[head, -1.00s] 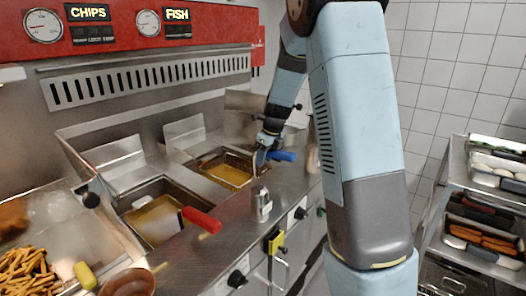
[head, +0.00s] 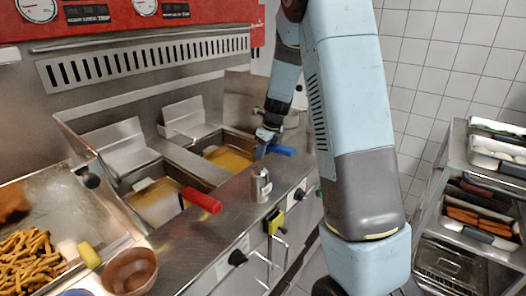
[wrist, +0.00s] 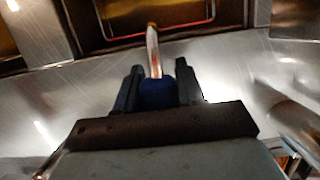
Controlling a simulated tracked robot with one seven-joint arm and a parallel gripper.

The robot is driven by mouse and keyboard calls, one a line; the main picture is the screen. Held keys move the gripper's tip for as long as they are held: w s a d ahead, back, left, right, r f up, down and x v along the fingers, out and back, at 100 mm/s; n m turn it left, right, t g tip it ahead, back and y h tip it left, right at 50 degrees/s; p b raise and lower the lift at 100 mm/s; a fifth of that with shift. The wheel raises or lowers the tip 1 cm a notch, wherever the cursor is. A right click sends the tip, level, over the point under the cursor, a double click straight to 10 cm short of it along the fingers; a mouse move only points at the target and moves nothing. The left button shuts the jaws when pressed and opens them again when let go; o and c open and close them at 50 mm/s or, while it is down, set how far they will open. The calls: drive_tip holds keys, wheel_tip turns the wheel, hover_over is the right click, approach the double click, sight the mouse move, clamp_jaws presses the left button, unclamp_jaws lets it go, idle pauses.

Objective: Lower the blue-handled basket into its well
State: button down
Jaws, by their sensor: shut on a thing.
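My gripper (wrist: 158,92) is shut on the blue handle (wrist: 158,94) in the wrist view. In the head view the blue handle (head: 281,150) sticks out to the right of my gripper (head: 264,147), above the steel counter edge. The handle's metal shaft (wrist: 153,50) runs forward toward a well. The right well (head: 228,158) holds amber oil in the head view. The blue-handled basket's mesh is hard to make out there, so I cannot tell how deep it sits. The red-handled basket (head: 202,200) is at the left well (head: 158,203), its handle over the counter.
A metal shaker (head: 261,185) stands on the counter (head: 225,210) near the handles. A tray of chips (head: 28,258) and a brown bowl (head: 130,270) are at left. A rack of food trays (head: 480,215) stands at right. Raised lids (head: 184,117) stand behind the wells.

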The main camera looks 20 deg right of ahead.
drive_tip(key=shift+f, duration=0.4)
drive_tip(key=c, duration=0.6)
unclamp_jaws()
